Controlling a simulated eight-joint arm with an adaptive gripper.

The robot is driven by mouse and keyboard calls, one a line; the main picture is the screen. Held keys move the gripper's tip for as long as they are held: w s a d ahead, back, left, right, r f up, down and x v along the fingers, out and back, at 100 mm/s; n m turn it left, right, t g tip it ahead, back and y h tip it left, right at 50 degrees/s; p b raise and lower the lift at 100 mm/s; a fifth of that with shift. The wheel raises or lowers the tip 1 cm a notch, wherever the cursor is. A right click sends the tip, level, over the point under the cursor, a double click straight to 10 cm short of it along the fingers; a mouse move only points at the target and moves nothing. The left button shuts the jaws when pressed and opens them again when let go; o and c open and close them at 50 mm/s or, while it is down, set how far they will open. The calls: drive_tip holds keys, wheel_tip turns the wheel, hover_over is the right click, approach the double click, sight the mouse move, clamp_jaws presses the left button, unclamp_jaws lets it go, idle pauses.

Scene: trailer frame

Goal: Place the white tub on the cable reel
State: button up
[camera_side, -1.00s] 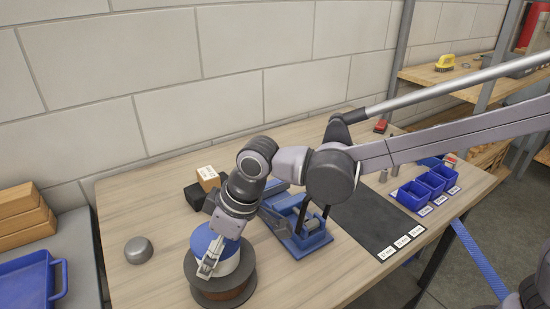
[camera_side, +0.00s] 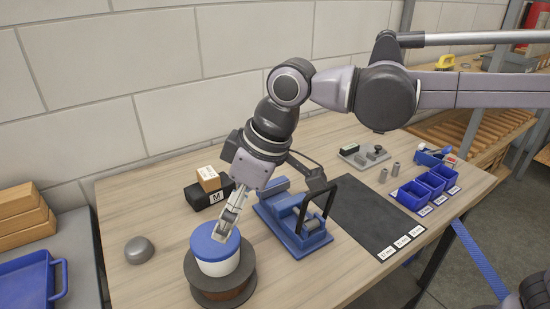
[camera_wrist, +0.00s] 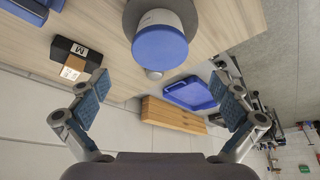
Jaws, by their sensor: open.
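The white tub (camera_side: 218,266) with a blue lid (camera_side: 214,241) stands upright on top of the cable reel (camera_side: 208,297) near the table's front left. In the wrist view the tub's blue lid (camera_wrist: 160,49) faces the camera, with the reel's dark flange (camera_wrist: 132,17) behind it. My gripper (camera_side: 222,232) is above the lid in the side view, tilted down toward it. In the wrist view my gripper (camera_wrist: 165,100) has its two fingers wide apart, with nothing between them. Whether a fingertip touches the lid is hard to tell.
A blue vise-like fixture (camera_side: 295,222) stands right of the reel. A dark mat (camera_side: 378,222) and blue bins (camera_side: 425,188) lie right.

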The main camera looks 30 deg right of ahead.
drive_tip(key=s+d+f+m+t+h, duration=0.15)
drive_tip(key=d+m, duration=0.25)
drive_tip(key=d, duration=1.3)
drive_tip(key=s+d+f+m+t+h, duration=0.1)
drive_tip(key=s+d+f+m, duration=0.1)
drive_tip(key=d, duration=0.5)
drive_tip(key=s+d+f+m+t, duration=0.1)
drive_tip(key=s+d+f+m, duration=0.2)
drive_tip(key=s+d+f, duration=0.2)
drive_tip(key=shift+d+h, duration=0.35)
drive_tip(key=shift+d, duration=0.65)
